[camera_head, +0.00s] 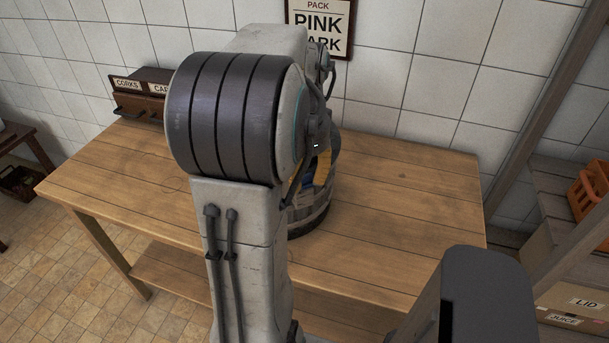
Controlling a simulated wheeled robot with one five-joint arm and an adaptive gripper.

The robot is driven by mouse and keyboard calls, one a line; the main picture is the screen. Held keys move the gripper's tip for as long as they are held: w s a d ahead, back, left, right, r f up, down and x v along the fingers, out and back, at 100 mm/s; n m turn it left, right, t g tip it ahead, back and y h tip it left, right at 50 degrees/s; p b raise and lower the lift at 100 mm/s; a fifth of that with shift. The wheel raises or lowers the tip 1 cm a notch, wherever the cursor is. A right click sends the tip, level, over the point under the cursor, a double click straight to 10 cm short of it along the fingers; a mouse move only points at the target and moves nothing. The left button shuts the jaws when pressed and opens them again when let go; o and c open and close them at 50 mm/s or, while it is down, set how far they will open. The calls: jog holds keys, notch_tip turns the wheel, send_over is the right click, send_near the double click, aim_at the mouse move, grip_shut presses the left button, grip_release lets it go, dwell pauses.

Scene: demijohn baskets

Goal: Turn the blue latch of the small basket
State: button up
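A round wooden slatted basket (312,217) with a dark lower band stands on the wooden table. My arm covers its left side and most of its top. I cannot tell whether it is the small basket. A yellow-orange patch shows at its upper part, with a small blue bit (308,181) beside it. I cannot tell whether the blue bit is the latch or how it is turned. My gripper is hidden behind my own arm, so its fingers and its contact with the basket do not show.
The table (420,215) is clear right of the basket and on its front left. A small drawer box (138,105) labelled "CORKS" stands at the back left. A sign (322,25) hangs on the tiled wall. Shelves with an orange crate (590,188) stand at the right.

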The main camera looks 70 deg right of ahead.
grip_shut()
jog(key=shift+n, duration=0.3)
jog(key=n, duration=0.6)
jog(key=shift+d, duration=0.15)
jog(key=n, duration=0.5)
jog(key=shift+w+n, duration=0.1)
jog(key=shift+n, duration=0.3)
jog(key=n, duration=0.5)
jog(key=shift+w+d, duration=0.1)
jog(key=shift+n, duration=0.4)
